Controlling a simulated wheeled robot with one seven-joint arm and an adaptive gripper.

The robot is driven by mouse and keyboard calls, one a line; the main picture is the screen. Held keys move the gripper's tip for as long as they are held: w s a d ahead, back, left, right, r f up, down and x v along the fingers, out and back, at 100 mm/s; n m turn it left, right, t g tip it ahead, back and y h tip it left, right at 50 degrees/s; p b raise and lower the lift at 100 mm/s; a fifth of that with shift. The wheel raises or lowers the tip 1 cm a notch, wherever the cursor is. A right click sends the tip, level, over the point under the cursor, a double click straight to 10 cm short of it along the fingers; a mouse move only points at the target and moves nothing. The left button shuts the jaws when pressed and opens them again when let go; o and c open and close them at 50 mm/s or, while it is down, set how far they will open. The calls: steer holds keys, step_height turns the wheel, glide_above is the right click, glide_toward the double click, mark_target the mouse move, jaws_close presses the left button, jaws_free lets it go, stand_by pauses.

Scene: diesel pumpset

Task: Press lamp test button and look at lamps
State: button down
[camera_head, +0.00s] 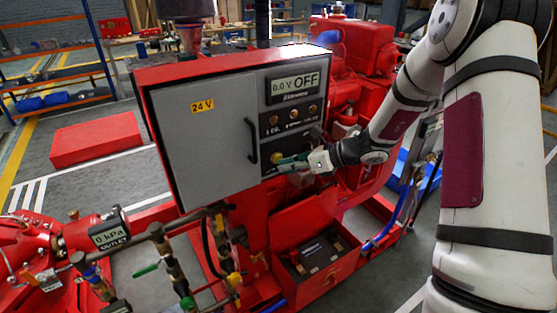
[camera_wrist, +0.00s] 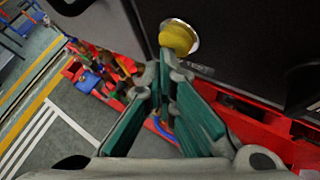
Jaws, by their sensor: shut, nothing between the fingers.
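The red control cabinet (camera_head: 200,138) has a grey door and a black panel on its right. A row of three small amber-brown lamps (camera_head: 293,115) sits under the display (camera_head: 294,86), which reads 0.0 V OFF. They look dull, and I cannot tell whether any is lit. A yellow round button (camera_wrist: 178,38) with a pale metal ring shows in the wrist view, above a small label too blurred to read. My gripper (camera_head: 280,163) is shut and empty, its tips at the lower part of the panel beside the button. I cannot tell whether they touch it.
A black door handle (camera_head: 251,141) stands out left of the panel. Pipes and valves with an outlet gauge (camera_head: 110,232) are at lower left. A red engine (camera_head: 355,60) stands behind the cabinet.

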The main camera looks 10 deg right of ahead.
steer(key=shift+w+a, duration=0.15)
steer(key=shift+w, duration=0.2)
stand_by(0.4)
steer(key=shift+s, duration=0.1)
steer(key=shift+s+d+p, duration=0.3)
steer(key=shift+s, duration=0.4)
steer(key=s, duration=0.1)
steer(key=s+d+p, duration=0.1)
steer(key=s, duration=0.1)
steer(key=s+p, duration=0.1)
steer(key=shift+s+d, duration=0.25)
steer(key=shift+s, duration=0.15)
stand_by(0.6)
